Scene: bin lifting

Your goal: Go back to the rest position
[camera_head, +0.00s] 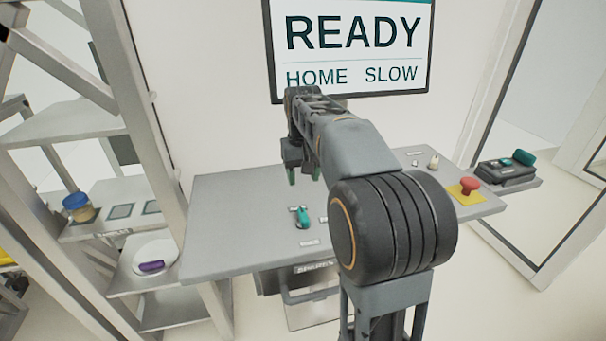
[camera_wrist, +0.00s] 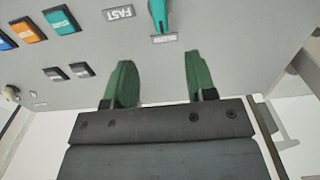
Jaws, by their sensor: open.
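My gripper (camera_head: 304,174) hangs above the grey panel table (camera_head: 235,200), with its fingertips over the far middle part. In the wrist view my gripper (camera_wrist: 158,72) shows two green fingers spread wide apart with nothing between them. A teal lever (camera_wrist: 158,15) lies beyond the fingertips there, with a small label below it. The fingers appear apart from the panel. The wall screen (camera_head: 350,45) reads READY, with HOME and SLOW beneath. My arm hides part of the table's middle and right.
A teal switch (camera_head: 303,217) sits on the table's front part. A red mushroom button (camera_head: 468,186) on a yellow plate is at the right. Coloured push buttons (camera_wrist: 60,20) show in the wrist view. Shelves (camera_head: 75,120) with a blue-lidded jar (camera_head: 78,208) stand left.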

